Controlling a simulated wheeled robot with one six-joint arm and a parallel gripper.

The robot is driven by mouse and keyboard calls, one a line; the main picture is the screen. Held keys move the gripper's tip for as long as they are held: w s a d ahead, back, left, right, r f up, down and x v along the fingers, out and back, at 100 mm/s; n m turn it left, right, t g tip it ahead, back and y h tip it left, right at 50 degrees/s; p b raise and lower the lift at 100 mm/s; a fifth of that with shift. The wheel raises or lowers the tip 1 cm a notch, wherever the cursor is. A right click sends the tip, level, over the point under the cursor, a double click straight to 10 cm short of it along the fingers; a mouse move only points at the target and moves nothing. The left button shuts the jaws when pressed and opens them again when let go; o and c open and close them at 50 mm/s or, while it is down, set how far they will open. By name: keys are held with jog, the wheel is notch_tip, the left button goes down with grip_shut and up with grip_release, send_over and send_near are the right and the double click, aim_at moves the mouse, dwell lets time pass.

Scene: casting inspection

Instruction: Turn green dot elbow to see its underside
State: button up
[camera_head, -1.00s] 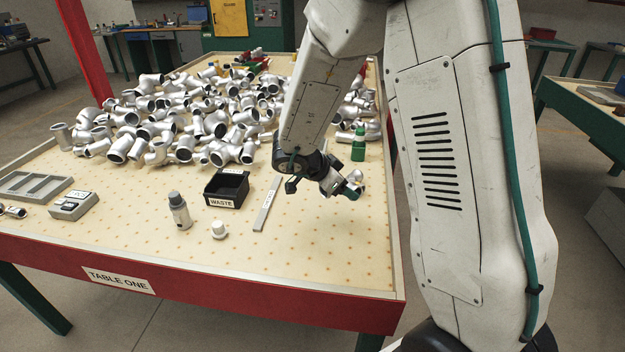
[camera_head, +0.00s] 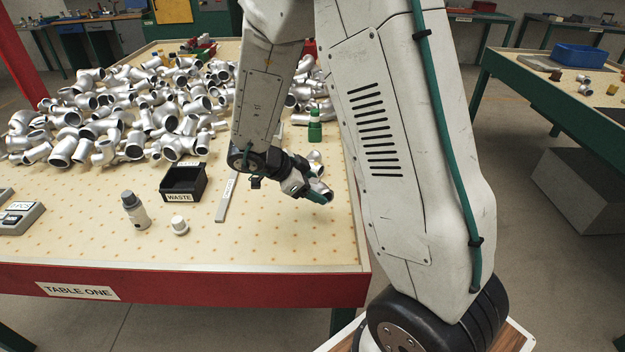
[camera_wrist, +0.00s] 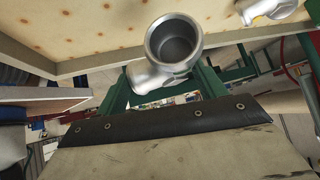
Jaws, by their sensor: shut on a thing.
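My gripper (camera_head: 318,194) is shut on a silver elbow, held above the right part of table one. In the head view only a small part of this elbow (camera_head: 323,186) shows at the fingertips. In the wrist view the elbow (camera_wrist: 172,48) has one round, hollow mouth facing the camera, and its lower part reaches toward the dark finger edge. No green dot can be made out on the sides that show.
Table one (camera_head: 285,240) holds a large pile of silver fittings (camera_head: 130,115) at the back left.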

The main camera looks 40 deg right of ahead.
jog(key=shift+f, duration=2.8)
jog(key=shift+f, duration=0.65)
jog(key=o, duration=1.7)
jog(key=v, duration=0.7)
jog(key=shift+a+r, duration=0.25)
jog(key=shift+a, duration=0.05)
jog(key=shift+w, duration=0.1)
